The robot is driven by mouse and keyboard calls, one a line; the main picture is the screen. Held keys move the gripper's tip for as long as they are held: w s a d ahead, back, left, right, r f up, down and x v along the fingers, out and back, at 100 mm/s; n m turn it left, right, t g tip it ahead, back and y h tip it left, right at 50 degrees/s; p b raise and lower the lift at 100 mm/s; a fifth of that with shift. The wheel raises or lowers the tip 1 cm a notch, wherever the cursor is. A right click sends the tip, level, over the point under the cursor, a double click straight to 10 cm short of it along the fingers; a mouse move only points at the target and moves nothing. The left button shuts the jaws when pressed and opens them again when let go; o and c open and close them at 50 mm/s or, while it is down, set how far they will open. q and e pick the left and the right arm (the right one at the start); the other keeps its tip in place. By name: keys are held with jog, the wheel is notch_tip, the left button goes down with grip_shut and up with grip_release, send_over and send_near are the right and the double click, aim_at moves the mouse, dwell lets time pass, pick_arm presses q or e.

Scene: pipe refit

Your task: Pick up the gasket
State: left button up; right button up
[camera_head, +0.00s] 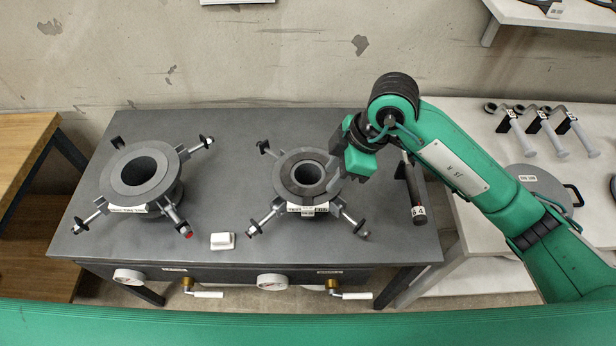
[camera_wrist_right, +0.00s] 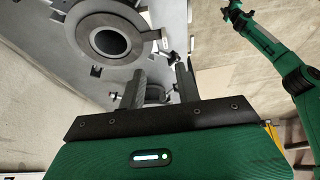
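Two flanged pipe ends stand on the grey bench, and the right one (camera_head: 288,170) has a dark flat ring on its top face, which may be the gasket (camera_head: 290,186). The left flange (camera_head: 158,172) has a plain grey face. My right gripper (camera_head: 333,184) is over the right edge of the right flange, partly hiding it. In the right wrist view its two fingers (camera_wrist_right: 161,76) are apart with nothing held between them. There a ringed flange (camera_wrist_right: 108,22) shows beyond, up and left of the fingers. A green arm of mine (camera_wrist_right: 265,40) shows at upper right; its gripper's state is unclear.
Swing clamps surround both flanges. A small white block (camera_head: 222,241) lies between them, and a dark cylinder marked 84 (camera_head: 413,190) lies to the right. Gauges and valve handles line the bench front (camera_head: 230,276). A white table (camera_head: 450,110) with tools stands at right.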

send_over(309, 209)
jog(key=d, duration=0.2)
notch_tip(309, 209, down, 7)
jog(key=p+x, duration=0.2)
jog(key=x, duration=0.2)
jog(key=shift+d+f, duration=0.1)
jog(key=shift+a+f+p, duration=0.2)
jog(key=shift+f+p, duration=0.1)
jog(key=shift+f, duration=0.2)
grip_shut()
